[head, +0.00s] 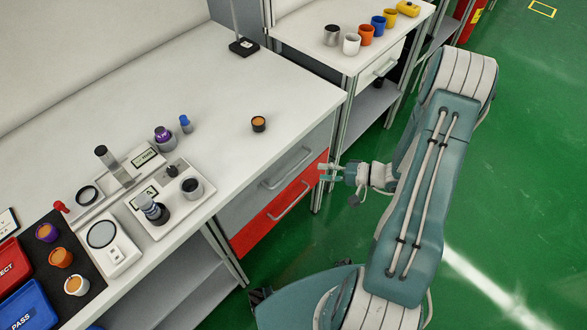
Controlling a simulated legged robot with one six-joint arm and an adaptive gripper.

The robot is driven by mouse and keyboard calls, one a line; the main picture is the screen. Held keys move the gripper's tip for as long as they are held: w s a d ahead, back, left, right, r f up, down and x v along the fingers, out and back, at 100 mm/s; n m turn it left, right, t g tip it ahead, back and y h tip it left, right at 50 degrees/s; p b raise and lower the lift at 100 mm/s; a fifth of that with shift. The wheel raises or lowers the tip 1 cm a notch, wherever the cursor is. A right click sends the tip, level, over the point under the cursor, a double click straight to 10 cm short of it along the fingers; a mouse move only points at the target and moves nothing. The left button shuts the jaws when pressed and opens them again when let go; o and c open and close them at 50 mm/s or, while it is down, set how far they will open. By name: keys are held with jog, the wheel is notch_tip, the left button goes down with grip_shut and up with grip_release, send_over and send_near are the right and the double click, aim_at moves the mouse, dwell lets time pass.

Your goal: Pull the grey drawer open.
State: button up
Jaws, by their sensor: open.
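The grey drawer (258,189) is under the right part of the white worktop, directly above a red drawer (262,230). It looks closed, its front in line with the red one. Its metal bar handle (287,168) runs along the front. My gripper (323,172) is open and empty, to the right of the drawer front, pointing left towards the handle. A gap shows between the fingertips and the handle in this view. The exact depth of that gap cannot be told.
The red drawer's handle (288,201) sits just below. The worktop (240,80) holds a small dark cup (258,124), test fixtures and bins at left. A second bench (300,30) with coloured cups stands behind. Green floor (530,170) is clear at right.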

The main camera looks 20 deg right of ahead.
aim_at(293, 170)
jog(key=shift+m+t, duration=0.5)
jog(key=shift+t, duration=0.2)
jog(key=w+a+f, duration=0.1)
jog(key=w+a, duration=0.1)
jog(key=w+a+f, duration=0.2)
jog(key=a, duration=0.1)
jog(key=w+a+f, duration=0.1)
jog(key=w+a, duration=0.1)
jog(key=shift+w+a+f, duration=0.15)
jog(key=shift+a, duration=0.05)
grip_shut()
